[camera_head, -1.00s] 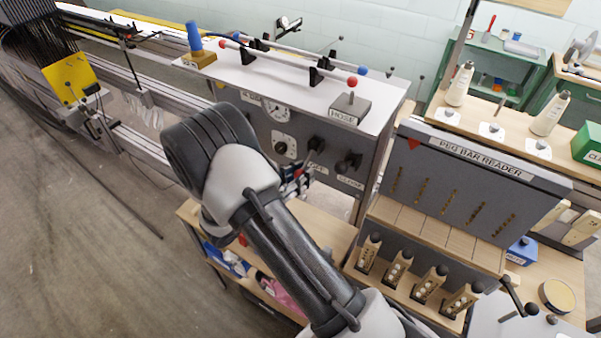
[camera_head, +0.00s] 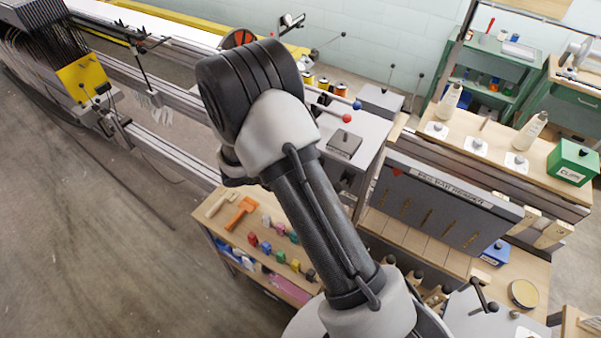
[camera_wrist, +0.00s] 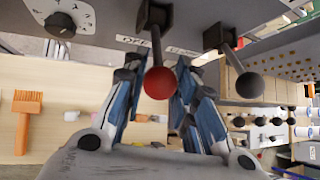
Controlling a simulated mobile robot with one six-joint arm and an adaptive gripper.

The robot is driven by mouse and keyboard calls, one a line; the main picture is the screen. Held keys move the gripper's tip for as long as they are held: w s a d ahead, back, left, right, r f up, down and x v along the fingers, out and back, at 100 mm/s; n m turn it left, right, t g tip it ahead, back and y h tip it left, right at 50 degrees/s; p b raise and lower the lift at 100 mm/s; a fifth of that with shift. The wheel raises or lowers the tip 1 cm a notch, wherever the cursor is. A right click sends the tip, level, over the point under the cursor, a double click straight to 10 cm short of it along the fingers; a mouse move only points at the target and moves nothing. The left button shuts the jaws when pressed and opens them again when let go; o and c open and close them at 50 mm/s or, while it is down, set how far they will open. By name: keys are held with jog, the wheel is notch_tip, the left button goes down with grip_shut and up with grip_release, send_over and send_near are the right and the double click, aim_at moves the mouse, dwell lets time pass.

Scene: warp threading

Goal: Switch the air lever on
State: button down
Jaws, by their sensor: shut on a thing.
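In the wrist view, a lever with a red ball knob (camera_wrist: 159,83) hangs from a black block on the grey panel. My gripper (camera_wrist: 157,70) has its blue-padded fingers on both sides of this lever, shut on it near the knob. A second lever with a dark ball knob (camera_wrist: 249,85) stands to the right, outside the fingers. Labels by the levers are upside down and only partly legible, so I cannot read which is the air lever. In the head view my arm hides the gripper and both levers.
A round dial (camera_wrist: 60,25) is on the panel. A wooden bench (camera_head: 215,225) below holds an orange brush (camera_head: 241,211) and several small coloured pieces. The peg bar reader (camera_head: 440,200) stands right of the cabinet. Open floor lies at left.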

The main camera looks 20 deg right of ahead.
jog(key=shift+w+d+r, duration=0.15)
jog(key=shift+r, duration=0.3)
jog(key=shift+w+d+r, duration=0.15)
jog(key=shift+r, duration=0.3)
jog(key=c, duration=1.3)
grip_release()
jog(key=shift+s, duration=0.1)
jog(key=v, duration=1.2)
jog(key=shift+a, duration=0.1)
